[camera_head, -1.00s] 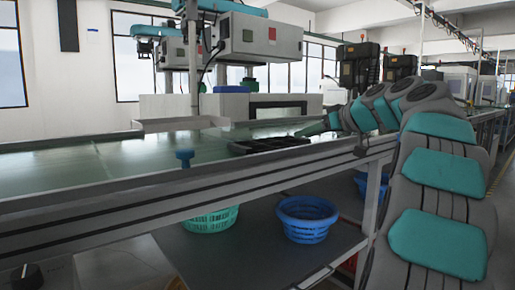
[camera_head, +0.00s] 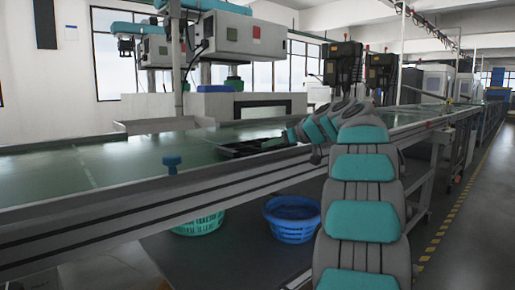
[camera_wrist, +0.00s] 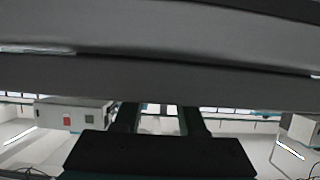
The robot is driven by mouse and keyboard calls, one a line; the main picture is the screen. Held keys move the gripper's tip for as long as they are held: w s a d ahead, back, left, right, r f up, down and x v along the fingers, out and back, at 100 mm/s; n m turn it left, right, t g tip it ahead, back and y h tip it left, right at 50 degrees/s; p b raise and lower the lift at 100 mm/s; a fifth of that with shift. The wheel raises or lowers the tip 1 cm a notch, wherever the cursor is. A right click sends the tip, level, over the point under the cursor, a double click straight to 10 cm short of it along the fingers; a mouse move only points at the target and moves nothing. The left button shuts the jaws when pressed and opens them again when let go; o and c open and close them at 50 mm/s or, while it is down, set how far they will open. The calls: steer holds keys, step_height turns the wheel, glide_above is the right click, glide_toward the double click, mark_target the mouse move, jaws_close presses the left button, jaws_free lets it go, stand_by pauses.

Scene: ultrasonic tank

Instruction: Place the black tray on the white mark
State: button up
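The black tray (camera_head: 262,145) lies at the right part of the green-topped bench, near its front side, in the head view. My gripper (camera_head: 286,138) is at the tray's right end, small and partly hidden by my arm. In the wrist view my gripper's two dark fingers (camera_wrist: 158,112) stand apart, with light background between them. Their tips meet a wide dark grey band across the top of that view. It may be the tray close up; whether the fingers pinch it is unclear. I cannot make out a white mark for certain.
The green bench top (camera_head: 120,170) is mostly clear on the left, with a thin pale line across it. A blue knob (camera_head: 172,162) stands at its front edge. A grey machine (camera_head: 230,35) hangs behind. A green basket (camera_head: 198,224) and a blue basket (camera_head: 292,220) are below.

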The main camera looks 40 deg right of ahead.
jaws_close()
stand_by(1.4)
